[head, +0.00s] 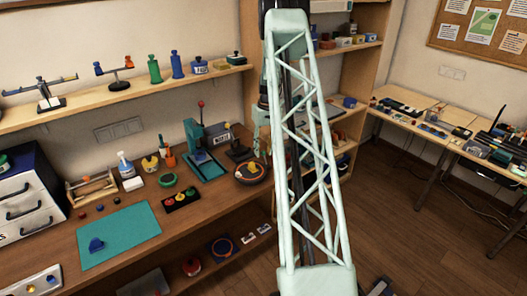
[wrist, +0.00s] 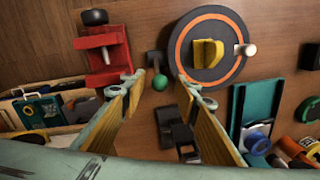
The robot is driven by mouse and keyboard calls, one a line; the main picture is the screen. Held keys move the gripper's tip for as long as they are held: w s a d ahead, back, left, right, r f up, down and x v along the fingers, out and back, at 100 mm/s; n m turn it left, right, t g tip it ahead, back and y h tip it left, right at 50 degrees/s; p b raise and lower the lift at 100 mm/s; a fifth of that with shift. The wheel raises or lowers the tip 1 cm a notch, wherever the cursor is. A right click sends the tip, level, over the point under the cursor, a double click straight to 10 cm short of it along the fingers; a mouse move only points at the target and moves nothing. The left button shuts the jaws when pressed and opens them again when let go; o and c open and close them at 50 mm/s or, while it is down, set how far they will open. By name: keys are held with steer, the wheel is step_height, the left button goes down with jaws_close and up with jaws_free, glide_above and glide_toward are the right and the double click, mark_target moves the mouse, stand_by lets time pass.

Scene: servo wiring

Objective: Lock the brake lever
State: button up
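A small dark lever with a green ball knob (wrist: 159,82) stands beside a round dark turntable (wrist: 178,42) in the wrist view. I take this to be the brake lever. The turntable has an orange ring, a yellow block (wrist: 207,53) on it and a pale peg at its right edge. In the head view the turntable (head: 252,180) sits near the bench's front edge, and I cannot make out the lever. My gripper (wrist: 159,80) is open, with its fingertips on either side of the green knob in the picture. Its height above the knob is unclear, and I see no contact.
A red clamp-like fixture (wrist: 103,55) stands left of the lever. Black blocks (wrist: 178,135) lie between my fingers, nearer the wrist. A teal press (head: 197,150) stands left of the turntable. A teal mat (head: 120,235) lies farther left with a blue piece.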

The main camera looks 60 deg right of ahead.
steer(key=shift+c, duration=0.7)
jaws_close()
